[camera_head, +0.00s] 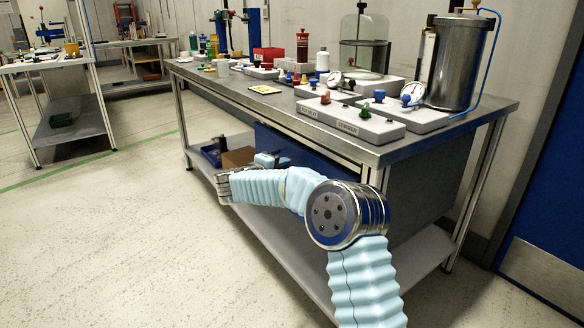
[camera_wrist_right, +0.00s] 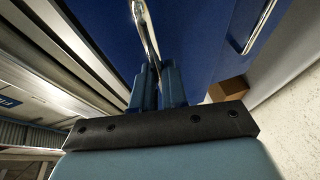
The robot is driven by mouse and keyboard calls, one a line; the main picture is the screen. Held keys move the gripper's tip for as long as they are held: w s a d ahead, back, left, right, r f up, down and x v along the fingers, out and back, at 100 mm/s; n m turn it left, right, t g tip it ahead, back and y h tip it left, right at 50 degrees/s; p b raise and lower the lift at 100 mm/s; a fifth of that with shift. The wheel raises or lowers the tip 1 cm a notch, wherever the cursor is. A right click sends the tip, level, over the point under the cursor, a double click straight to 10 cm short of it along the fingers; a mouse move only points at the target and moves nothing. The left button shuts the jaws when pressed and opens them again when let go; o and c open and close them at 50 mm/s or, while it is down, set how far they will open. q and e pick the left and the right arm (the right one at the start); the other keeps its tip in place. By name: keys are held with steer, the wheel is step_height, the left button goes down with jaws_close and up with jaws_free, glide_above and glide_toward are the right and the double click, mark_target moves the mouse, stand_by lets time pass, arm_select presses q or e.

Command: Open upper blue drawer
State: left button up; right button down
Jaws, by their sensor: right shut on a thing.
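The upper blue drawer (camera_head: 290,146) is under the front of the steel workbench, partly hidden by my right arm. Its blue front also shows in the right wrist view (camera_wrist_right: 94,22). My right gripper (camera_head: 270,160) is at this drawer front. In the wrist view, my right gripper's blue fingers (camera_wrist_right: 156,84) are closed on a thin metal bar handle (camera_wrist_right: 146,35) on the blue front. A second metal handle (camera_wrist_right: 262,24) is farther right, nearer the floor side. I cannot tell whether the drawer stands out from the cabinet. My left gripper is not in view.
The workbench top (camera_head: 235,88) carries labelled grey bases, gauges, bottles and a steel vessel (camera_head: 461,60). A brown box (camera_head: 238,157) and a blue tray (camera_head: 212,152) sit on the lower shelf. The floor (camera_head: 110,230) at left is clear.

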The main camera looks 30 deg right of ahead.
steer(key=s+a, duration=0.2)
steer(key=a, duration=2.6)
steer(key=shift+s+a+p, duration=0.15)
steer(key=shift+a+p, duration=0.1)
steer(key=shift+p, duration=0.2)
steer(key=c, duration=1.2)
jaws_free()
steer(key=v, duration=1.3)
steer(key=shift+s+a+p, duration=0.2)
steer(key=shift+a+p, duration=0.1)
steer(key=shift+a, duration=0.05)
